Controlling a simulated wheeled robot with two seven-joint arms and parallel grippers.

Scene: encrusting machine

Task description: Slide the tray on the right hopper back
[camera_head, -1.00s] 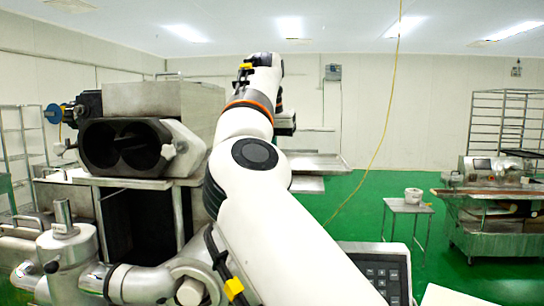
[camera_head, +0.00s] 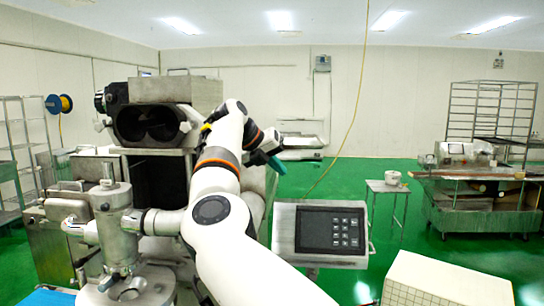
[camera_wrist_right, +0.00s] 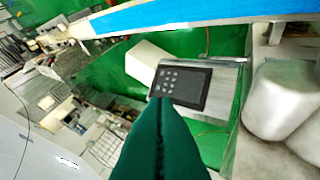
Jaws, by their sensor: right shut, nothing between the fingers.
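The encrusting machine (camera_head: 130,200) stands at the left in the head view. A grey metal box-shaped hopper (camera_head: 185,90) tops it, above a dark housing with two round openings (camera_head: 150,123). I cannot make out a separate tray on the right hopper; my right arm covers part of that side. My right gripper (camera_head: 277,164) has green fingers and is just right of the machine's upper part, apart from the hopper. In the wrist view its fingers (camera_wrist_right: 158,106) are pressed together and empty. My left gripper is not in view.
A control panel (camera_head: 331,230) stands right of my arm, with a white box (camera_head: 430,282) at the lower right. A small table (camera_head: 386,188) and a wheeled machine (camera_head: 480,195) stand farther right. Green floor lies open between. A blue strip (camera_wrist_right: 190,15) crosses the wrist view's top.

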